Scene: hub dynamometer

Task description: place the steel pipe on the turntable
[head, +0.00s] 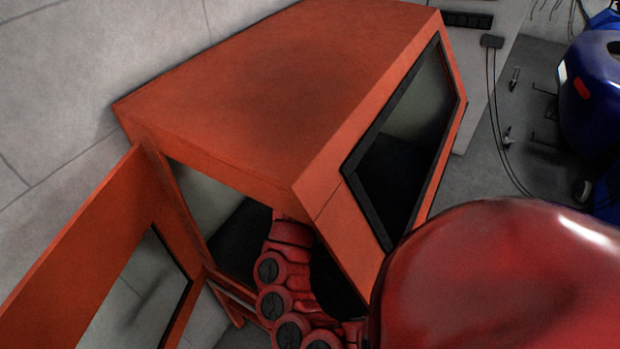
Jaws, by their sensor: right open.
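My right gripper (287,245), red with several round dark joints, reaches from the bottom centre into the side opening of the orange cabinet (270,80). It is open. Its far end is partly hidden in the dark interior, and I cannot see anything held in it. I cannot make out the steel pipe or the turntable. My left gripper is not in view.
The orange cabinet door (75,245) stands swung open at the lower left, with a window in it. The cabinet's front has a dark-framed window (405,140). A blue machine (598,90) is at the right edge, with grey floor between.

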